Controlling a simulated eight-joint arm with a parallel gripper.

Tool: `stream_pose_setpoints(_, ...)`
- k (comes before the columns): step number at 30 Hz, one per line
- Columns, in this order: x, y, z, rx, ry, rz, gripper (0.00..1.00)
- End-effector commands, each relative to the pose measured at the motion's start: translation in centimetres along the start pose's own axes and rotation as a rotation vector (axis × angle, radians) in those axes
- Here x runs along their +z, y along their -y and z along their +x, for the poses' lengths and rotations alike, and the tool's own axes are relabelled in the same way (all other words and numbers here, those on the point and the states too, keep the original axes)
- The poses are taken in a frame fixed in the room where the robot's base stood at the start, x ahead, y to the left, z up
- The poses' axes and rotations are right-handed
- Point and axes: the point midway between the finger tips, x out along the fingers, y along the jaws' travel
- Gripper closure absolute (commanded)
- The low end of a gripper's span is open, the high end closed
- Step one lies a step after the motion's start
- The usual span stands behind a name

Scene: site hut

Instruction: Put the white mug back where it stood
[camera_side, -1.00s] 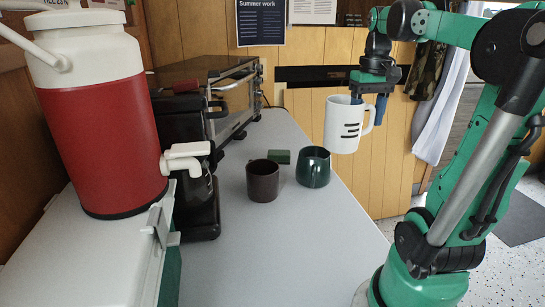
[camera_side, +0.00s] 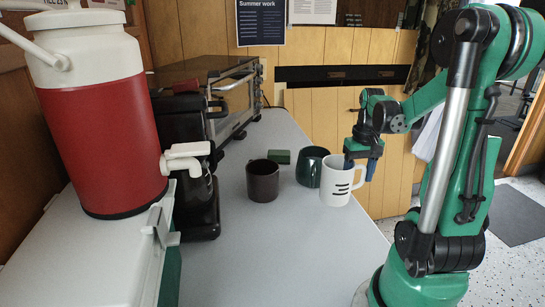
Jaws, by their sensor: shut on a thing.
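The white mug (camera_side: 336,184) with dark stripes is upright at the right side of the grey counter, its handle to the right. A dark brown mug (camera_side: 263,182) stands further left.
A coffee maker (camera_side: 188,150), a toaster oven (camera_side: 225,90) and a red drinks cooler (camera_side: 103,140) line the left. The counter (camera_side: 285,250) is clear in front of the mugs.

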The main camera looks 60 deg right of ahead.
Motion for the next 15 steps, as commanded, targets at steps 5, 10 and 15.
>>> stream_pose_setpoints(5, 0.0, 0.0, 1.1, 0.0, 0.0, 0.0, 1.0)
stream_pose_setpoints(10, 0.0, 0.0, 3.2, 0.0, 0.0, 0.0, 1.0)
stream_pose_setpoints(15, 0.1, 0.0, 4.3, 0.0, 0.0, 0.0, 1.0)
